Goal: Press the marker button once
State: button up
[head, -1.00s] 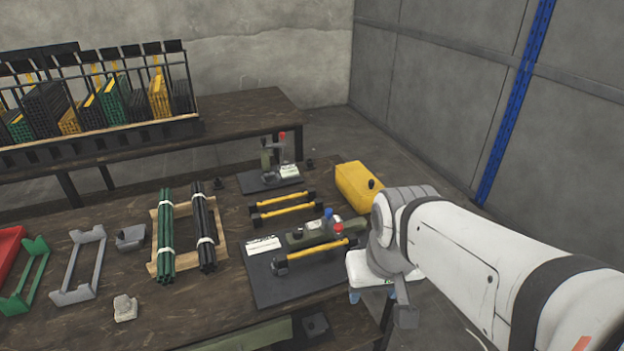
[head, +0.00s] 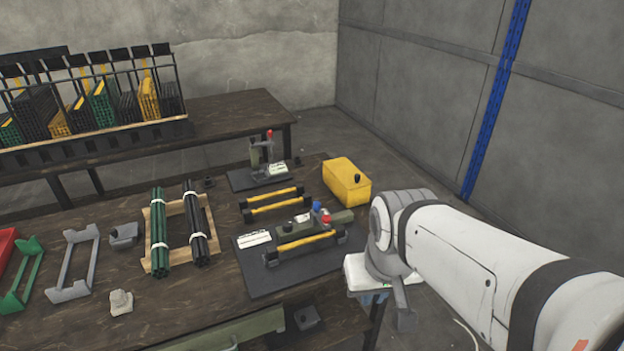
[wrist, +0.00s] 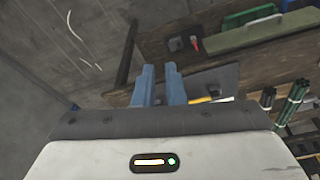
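No button with a readable marker label shows. In the head view, a fixture on a dark mat (head: 262,281) has a blue knob (head: 316,207) and a red knob (head: 326,219) above a yellow-topped bar (head: 305,241). Behind it a small press (head: 262,152) has a red-tipped lever (head: 269,134). A dark block with a knob (head: 307,317) sits at the table's front edge. My gripper (wrist: 160,68) has two blue fingers with a narrow gap and nothing between them. In the head view it is mostly hidden under my wrist, right of the mat, apart from the fixture.
Bundled green and black rods lie on a wooden frame (head: 148,231). Grey and green brackets stand on the left. A rack (head: 95,138) stands on the back table. Floor is open on the right.

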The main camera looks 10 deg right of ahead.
aim_at(326, 220)
jog(key=z, duration=0.4)
jog(key=k, duration=1.2)
jog(key=u, duration=0.25)
jog(key=i, duration=1.95)
jog(key=z, duration=0.4)
